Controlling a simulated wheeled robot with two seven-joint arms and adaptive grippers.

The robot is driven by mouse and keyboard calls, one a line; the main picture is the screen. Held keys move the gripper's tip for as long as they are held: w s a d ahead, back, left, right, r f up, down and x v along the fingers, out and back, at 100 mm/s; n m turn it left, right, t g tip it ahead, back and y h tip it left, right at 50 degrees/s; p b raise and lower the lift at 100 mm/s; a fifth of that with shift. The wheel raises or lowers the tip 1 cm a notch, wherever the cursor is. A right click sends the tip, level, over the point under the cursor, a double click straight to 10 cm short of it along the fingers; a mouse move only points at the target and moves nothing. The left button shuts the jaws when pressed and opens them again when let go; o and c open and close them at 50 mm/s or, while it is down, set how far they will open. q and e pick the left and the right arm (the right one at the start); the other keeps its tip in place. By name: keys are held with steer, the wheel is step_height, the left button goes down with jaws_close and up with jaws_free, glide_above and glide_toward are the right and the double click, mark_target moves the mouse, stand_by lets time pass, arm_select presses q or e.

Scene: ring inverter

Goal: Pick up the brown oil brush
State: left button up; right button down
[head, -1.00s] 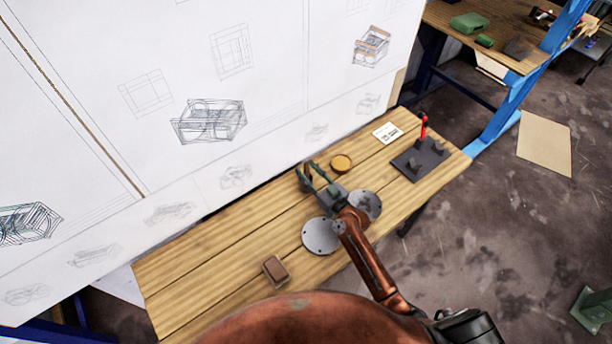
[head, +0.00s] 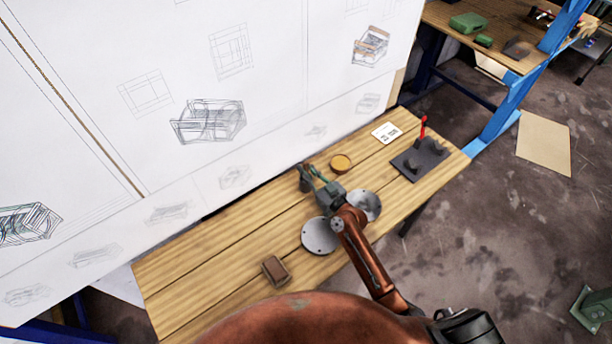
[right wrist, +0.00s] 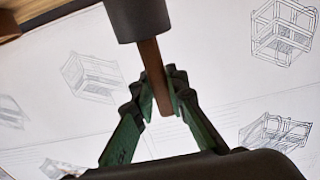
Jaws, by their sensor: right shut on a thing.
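The brown oil brush (right wrist: 153,62) shows in the right wrist view as a slim brown bar. The green fingers of my right gripper (right wrist: 160,92) are shut on it from both sides. Its upper end in that view meets a dark grey cylinder (right wrist: 137,18); I cannot tell if this is part of the brush or a holder around it. In the head view my right gripper (head: 308,173) is over the far edge of the wooden table, at a small dark upright thing, and the brush is too small to make out. My left gripper is not in view.
On the wooden table (head: 225,245) are two grey round plates (head: 319,236), a brown block (head: 275,270), a round amber dish (head: 341,163), a white card (head: 386,132) and a dark plate with a red lever (head: 420,158). A large white drawing board (head: 270,80) stands behind.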

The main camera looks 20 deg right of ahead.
step_height(320, 180, up, 9)
steer(key=p, duration=0.3)
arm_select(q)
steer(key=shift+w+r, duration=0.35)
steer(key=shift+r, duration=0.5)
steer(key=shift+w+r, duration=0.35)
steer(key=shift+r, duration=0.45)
arm_select(e)
steer(key=shift+r, duration=0.55)
